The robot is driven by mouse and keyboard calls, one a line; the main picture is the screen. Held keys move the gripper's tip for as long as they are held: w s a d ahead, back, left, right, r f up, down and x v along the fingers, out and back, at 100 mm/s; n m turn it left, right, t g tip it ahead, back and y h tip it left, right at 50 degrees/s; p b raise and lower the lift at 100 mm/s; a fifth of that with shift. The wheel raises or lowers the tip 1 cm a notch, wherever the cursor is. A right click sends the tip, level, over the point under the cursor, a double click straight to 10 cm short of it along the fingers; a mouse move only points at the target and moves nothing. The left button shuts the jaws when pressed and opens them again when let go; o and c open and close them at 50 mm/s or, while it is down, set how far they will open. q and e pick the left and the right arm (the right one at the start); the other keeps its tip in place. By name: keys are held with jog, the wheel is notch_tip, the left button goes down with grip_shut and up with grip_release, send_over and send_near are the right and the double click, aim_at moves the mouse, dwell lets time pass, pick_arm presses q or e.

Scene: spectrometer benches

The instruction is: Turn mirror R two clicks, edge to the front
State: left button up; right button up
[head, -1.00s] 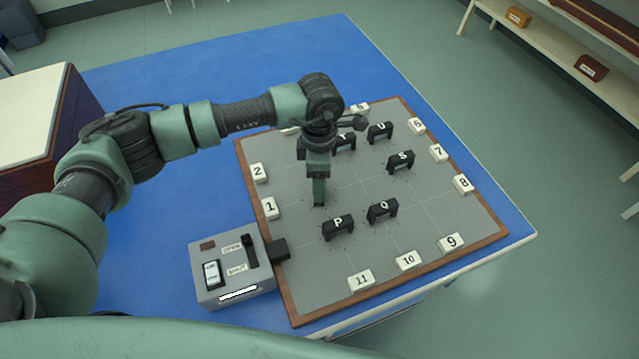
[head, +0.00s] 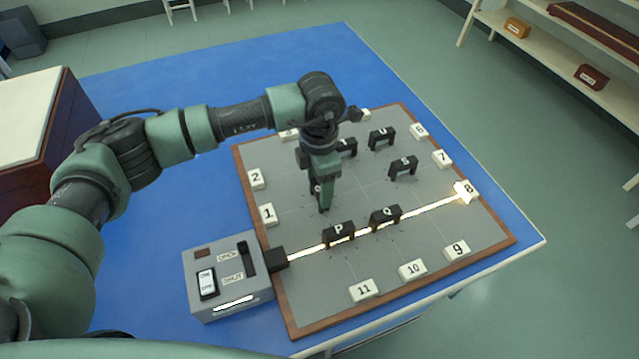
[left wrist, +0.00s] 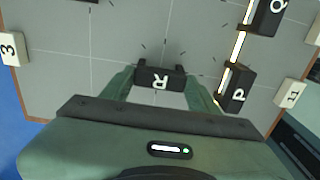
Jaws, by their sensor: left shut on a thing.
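Mirror R (left wrist: 160,78) is a black block with a white letter R, standing on the grey board (left wrist: 110,35). In the left wrist view it sits between the two fingers of my left gripper (left wrist: 160,88), which is shut on it. In the head view my left gripper (head: 322,200) reaches down to the board and hides most of mirror R. Mirror P (head: 338,232) and mirror Q (head: 386,214) stand in front of it. My right gripper is not in view.
A bright beam (head: 430,208) runs from the grey source box (head: 230,278) past P and Q to marker 8 (head: 466,190). Mirrors U (head: 382,138) and S (head: 403,166) stand further back. Numbered white markers line the wooden-edged board.

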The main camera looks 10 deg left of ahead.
pick_arm(q)
jog(key=o, duration=1.4)
jog(key=shift+c, duration=0.2)
notch_tip(320, 180, up, 8)
jog(key=shift+f+b, duration=0.1)
jog(key=shift+b, duration=0.75)
